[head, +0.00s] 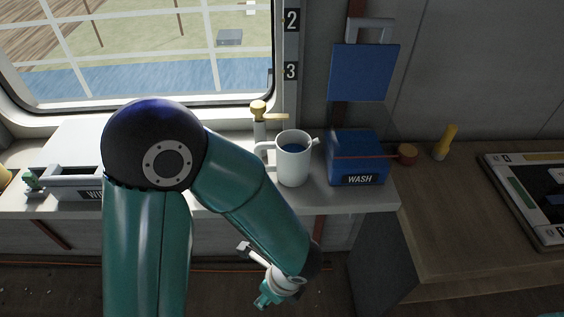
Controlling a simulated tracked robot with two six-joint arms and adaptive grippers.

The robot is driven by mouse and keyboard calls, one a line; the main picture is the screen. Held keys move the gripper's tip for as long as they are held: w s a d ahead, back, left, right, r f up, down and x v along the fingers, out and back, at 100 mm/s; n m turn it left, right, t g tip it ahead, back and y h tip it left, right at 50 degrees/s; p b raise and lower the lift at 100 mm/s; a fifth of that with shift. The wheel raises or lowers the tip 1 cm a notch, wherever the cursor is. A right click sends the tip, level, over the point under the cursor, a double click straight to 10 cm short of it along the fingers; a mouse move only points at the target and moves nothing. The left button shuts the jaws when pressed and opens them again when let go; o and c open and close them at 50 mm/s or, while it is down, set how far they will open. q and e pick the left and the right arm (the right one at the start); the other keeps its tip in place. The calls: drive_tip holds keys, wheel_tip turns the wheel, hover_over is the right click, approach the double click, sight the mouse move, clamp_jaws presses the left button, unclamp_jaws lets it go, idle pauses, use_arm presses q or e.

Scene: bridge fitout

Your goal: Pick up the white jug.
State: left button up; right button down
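The white jug (293,168) stands upright on the light shelf below the window, with something blue visible inside it. My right gripper is out of view.
A blue box labelled WASH (357,163) stands close right of the jug, with a red-brown knob beside it. A brass-topped tap (259,112) is behind the jug. A labelled tray (75,183) sits left. A yellow cylinder (445,142) and a framed panel (530,190) are on the right counter.

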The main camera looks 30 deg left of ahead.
use_arm(q)
drive_tip(key=w+a+r+m+t+y, duration=0.2)
drive_tip(key=w+r+m+t, duration=0.1)
drive_tip(key=r, duration=0.2)
drive_tip(key=w+a+r+m+t+y, duration=0.2)
drive_tip(key=w+r+t, duration=0.1)
drive_tip(key=w+r, duration=0.15)
drive_tip(key=m+t+y, duration=0.2)
drive_tip(key=m+t, duration=0.1)
drive_tip(key=t, duration=0.2)
approach(282, 160)
drive_tip(key=s+a, duration=0.2)
drive_tip(key=s, duration=0.2)
drive_tip(key=x, duration=1)
drive_tip(key=shift+s+a+f+b, duration=0.1)
drive_tip(key=shift+s+b, duration=0.05)
drive_tip(key=shift+b, duration=0.25)
drive_tip(key=shift+s+a+p+x, duration=0.1)
drive_tip(key=shift+p+x, duration=0.15)
drive_tip(key=shift+x, duration=1.25)
drive_tip(key=shift+s+a+p+x, duration=0.1)
drive_tip(key=shift+p+x, duration=0.1)
drive_tip(key=shift+x, duration=1.35)
clamp_jaws()
